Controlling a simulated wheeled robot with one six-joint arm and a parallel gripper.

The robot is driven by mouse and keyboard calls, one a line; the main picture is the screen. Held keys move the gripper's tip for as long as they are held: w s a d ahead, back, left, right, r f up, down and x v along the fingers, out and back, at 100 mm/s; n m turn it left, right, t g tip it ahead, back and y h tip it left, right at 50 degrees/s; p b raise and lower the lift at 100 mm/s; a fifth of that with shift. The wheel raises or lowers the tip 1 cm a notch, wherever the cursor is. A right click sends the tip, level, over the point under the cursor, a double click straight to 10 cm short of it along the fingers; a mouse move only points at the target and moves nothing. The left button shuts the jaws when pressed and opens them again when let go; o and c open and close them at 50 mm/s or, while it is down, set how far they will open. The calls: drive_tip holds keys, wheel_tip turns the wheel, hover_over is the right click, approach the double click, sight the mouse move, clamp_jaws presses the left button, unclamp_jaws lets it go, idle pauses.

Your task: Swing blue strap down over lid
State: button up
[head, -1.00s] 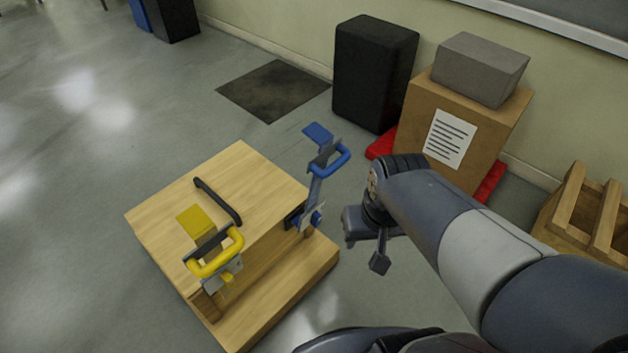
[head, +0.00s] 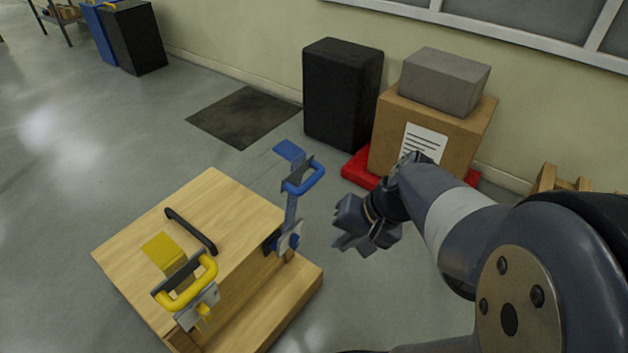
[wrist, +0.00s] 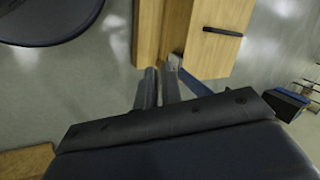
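The blue strap (head: 291,205) stands upright at the right edge of the wooden box, its blue handle (head: 303,180) and flat blue end raised above the lid. The wooden lid (head: 215,195) has a black bar handle (head: 190,230). My gripper (head: 340,226) is to the right of the blue strap, apart from it, and looks open and empty. In the wrist view my two fingers (wrist: 159,88) show a gap between them, with part of the blue strap (wrist: 194,84) just to their right and the lid (wrist: 222,50) beyond. My gripper hides part of the strap there.
A yellow strap (head: 185,287) with its yellow end on the lid is at the box's near left. A black case (head: 343,90), a cardboard box (head: 400,135) and a red mat (head: 358,168) stand by the wall. Floor left of the wooden box is clear.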

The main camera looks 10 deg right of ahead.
drive_tip(key=w+d+m+t+y+b, duration=0.1)
drive_tip(key=w, duration=0.1)
drive_tip(key=w+d+m+t+y+b, duration=0.1)
drive_tip(key=w+d+m, duration=0.1)
drive_tip(key=shift+w+d+f+t, duration=0.1)
drive_tip(key=shift+t, duration=0.2)
clamp_jaws()
drive_tip(key=w+d+r+m+t+b, duration=0.2)
drive_tip(key=w+d+t, duration=0.2)
drive_tip(key=d, duration=0.1)
drive_tip(key=a+r+b+x, duration=0.1)
drive_tip(key=r+x, duration=0.1)
drive_tip(key=x, duration=1)
drive_tip(key=shift+w+a+y+b, duration=0.35)
drive_tip(key=shift+w+y, duration=0.05)
drive_tip(key=shift+w, duration=0.25)
